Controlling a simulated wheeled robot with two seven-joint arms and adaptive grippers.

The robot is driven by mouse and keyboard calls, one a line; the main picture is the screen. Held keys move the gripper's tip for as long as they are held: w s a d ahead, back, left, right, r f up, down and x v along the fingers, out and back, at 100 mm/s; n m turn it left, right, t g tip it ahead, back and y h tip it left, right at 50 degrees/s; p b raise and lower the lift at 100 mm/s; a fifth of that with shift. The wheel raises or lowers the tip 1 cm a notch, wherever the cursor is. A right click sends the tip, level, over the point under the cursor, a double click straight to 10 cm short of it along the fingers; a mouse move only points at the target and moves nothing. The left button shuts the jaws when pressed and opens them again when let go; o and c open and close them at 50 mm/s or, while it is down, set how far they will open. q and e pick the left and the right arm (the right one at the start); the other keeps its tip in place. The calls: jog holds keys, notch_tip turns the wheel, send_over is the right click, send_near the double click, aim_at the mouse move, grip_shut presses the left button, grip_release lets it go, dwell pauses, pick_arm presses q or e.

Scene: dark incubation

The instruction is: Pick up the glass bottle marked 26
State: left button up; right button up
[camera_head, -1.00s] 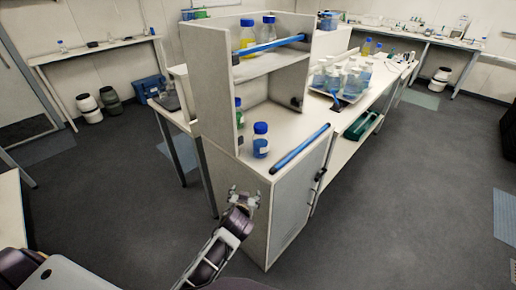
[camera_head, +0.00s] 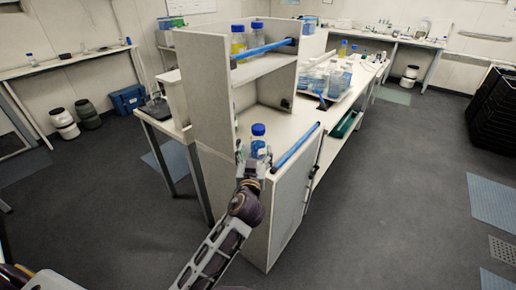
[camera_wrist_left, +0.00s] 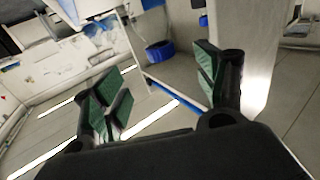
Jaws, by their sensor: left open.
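A glass bottle with a blue cap and blue contents (camera_head: 258,143) stands upright on the near end of the white bench. Its label is too small to read, so I cannot tell if it is marked 26. My left gripper (camera_head: 253,168) is open, in front of the bottle's lower part in the head view; I cannot tell whether it touches it. In the left wrist view the green-padded fingers (camera_wrist_left: 160,92) are spread, with no bottle clearly between them. My right gripper is not in view.
A blue bar (camera_head: 296,147) runs along the bench edge right of the bottle. A shelf unit (camera_head: 208,85) rises at the left, with yellow and blue bottles on its upper level. A tray of bottles (camera_head: 340,93) stands farther back. Black crates (camera_head: 495,112) stand at the right.

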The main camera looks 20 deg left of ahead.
aim_at(258, 135)
pick_arm(q)
jog(key=shift+w, duration=0.1)
jog(key=shift+p+x, duration=0.7)
jog(key=shift+x, duration=3.5)
jog(key=shift+w+p, duration=0.15)
jog(key=shift+p, duration=0.15)
jog(key=shift+p+x, duration=0.55)
jog(key=shift+x, duration=0.6)
jog(key=shift+p+x, duration=0.3)
jog(key=shift+x, duration=1.05)
jog(key=shift+c, duration=0.5)
grip_shut()
